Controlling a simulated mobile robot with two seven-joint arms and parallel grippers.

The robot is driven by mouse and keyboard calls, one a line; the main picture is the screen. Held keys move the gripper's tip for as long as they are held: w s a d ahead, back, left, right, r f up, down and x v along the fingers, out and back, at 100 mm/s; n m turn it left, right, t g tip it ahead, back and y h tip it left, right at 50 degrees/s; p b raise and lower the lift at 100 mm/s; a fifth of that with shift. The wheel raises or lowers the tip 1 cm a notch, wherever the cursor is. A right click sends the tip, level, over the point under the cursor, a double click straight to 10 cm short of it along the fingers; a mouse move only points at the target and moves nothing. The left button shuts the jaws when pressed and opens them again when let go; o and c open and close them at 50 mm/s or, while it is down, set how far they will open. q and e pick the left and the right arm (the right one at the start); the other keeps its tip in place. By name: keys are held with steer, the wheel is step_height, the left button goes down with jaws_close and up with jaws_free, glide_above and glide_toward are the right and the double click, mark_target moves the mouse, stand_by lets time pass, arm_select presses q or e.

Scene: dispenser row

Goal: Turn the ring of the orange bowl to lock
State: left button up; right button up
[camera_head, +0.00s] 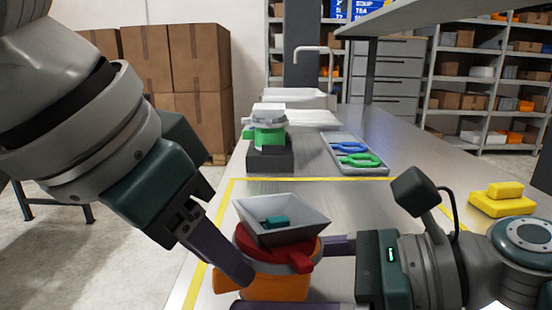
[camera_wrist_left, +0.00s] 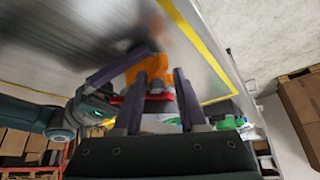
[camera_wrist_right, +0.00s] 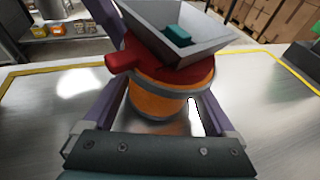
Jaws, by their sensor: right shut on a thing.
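The orange bowl (camera_head: 275,287) stands upright near the front of the table. A red ring (camera_head: 272,256) with a stubby handle sits around its top. A grey square hopper (camera_head: 302,222) with a small teal piece (camera_head: 275,222) inside sits above the ring. In the right wrist view the orange bowl (camera_wrist_right: 160,102) is between my right gripper's fingers, and that gripper (camera_wrist_right: 155,85) is shut on it. My left gripper (camera_wrist_left: 160,70) is open, tilted down at the left of the ring and hopper. I cannot tell whether its fingers touch the ring.
A green and grey dispenser on a dark block (camera_head: 270,155) stands farther back. A grey tray (camera_head: 343,140) holds blue and green handled rings. A yellow piece (camera_head: 500,204) lies at right. Yellow tape marks the table around the bowl. A shelf overhangs at upper right.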

arm_select(q)
steer(key=v, duration=0.6)
steer(key=shift+r, duration=0.2)
arm_select(e)
steer(key=shift+w+d, duration=0.1)
arm_select(q)
steer(key=shift+s, duration=0.1)
arm_select(e)
steer(key=o, duration=0.7)
